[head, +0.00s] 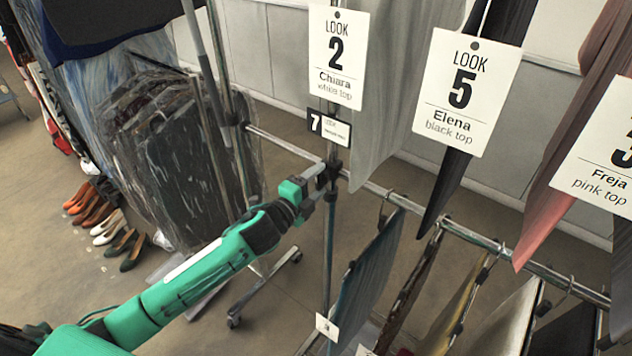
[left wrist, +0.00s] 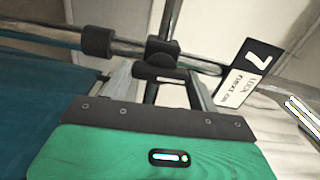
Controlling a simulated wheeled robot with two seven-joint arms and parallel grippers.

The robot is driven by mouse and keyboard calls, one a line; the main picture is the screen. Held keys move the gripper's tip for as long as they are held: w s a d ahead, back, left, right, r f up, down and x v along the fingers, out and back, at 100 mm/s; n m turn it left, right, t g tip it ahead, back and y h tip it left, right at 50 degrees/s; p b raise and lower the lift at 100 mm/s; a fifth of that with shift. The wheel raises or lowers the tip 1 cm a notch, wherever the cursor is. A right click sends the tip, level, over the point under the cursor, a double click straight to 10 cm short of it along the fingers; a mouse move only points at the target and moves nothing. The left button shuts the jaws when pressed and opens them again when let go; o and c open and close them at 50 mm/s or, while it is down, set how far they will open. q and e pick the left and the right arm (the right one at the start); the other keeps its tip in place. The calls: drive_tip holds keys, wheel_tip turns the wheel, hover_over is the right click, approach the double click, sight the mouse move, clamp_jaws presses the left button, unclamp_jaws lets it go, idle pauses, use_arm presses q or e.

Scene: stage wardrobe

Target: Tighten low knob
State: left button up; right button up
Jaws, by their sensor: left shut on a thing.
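The low knob (left wrist: 158,74) is a small black piece at the joint where the chrome lower rail (head: 375,187) meets the upright post (head: 329,235). My left gripper (head: 322,180) reaches the joint from the left, its grey fingers around the knob. In the left wrist view the two fingers (left wrist: 160,84) stand on either side of the knob, shut on it. In the head view the fingers and the joint hide most of the knob. I cannot tell how tight it is. My right gripper is not in view.
A black tag with a 7 (head: 329,128) hangs just above the joint. White LOOK cards (head: 338,58) and garments hang above and right. Trousers and other clothes (head: 365,275) hang below the rail. A rack of bagged garments (head: 170,150) and shoes (head: 100,225) stand at left.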

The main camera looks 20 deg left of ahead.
use_arm(q)
drive_tip(key=shift+m, duration=0.4)
drive_tip(key=o, duration=1)
drive_tip(key=shift+b+v, duration=2.2)
drive_tip(key=shift+v, duration=4.7)
